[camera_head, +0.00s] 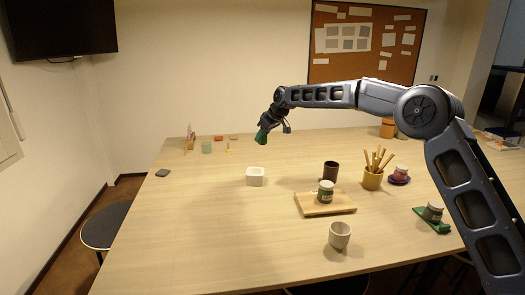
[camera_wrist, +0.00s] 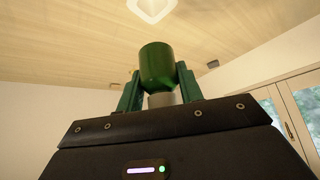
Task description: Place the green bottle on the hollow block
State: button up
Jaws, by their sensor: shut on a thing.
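My gripper (camera_wrist: 160,92) is shut on the green bottle (camera_wrist: 156,64), which sits between its two green fingers in the wrist view. In the head view my gripper (camera_head: 264,130) holds the bottle (camera_head: 261,137) in the air over the far part of the table, tilted. The hollow block (camera_head: 256,181) is white with a square opening, and stands on the table below and nearer than the bottle. Part of it also shows at the top edge of the wrist view (camera_wrist: 150,16). The bottle is apart from the block. Nothing stands on the block.
A greenish cup (camera_head: 206,147) is at the back left. The table (camera_head: 205,215) around the block is clear.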

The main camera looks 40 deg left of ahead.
notch_tip(320, 180, up, 5)
jog(key=shift+f, duration=0.1)
send_near(257, 172)
jog(key=x, duration=0.4)
jog(key=shift+a+f, duration=0.1)
jog(key=shift+f, duration=0.1)
jog(key=shift+f, duration=0.15)
dwell(0.4)
jog(key=o, duration=1.1)
jog(key=shift+w, duration=0.1)
jog(key=shift+c, duration=0.2)
jog(key=v, duration=1.2)
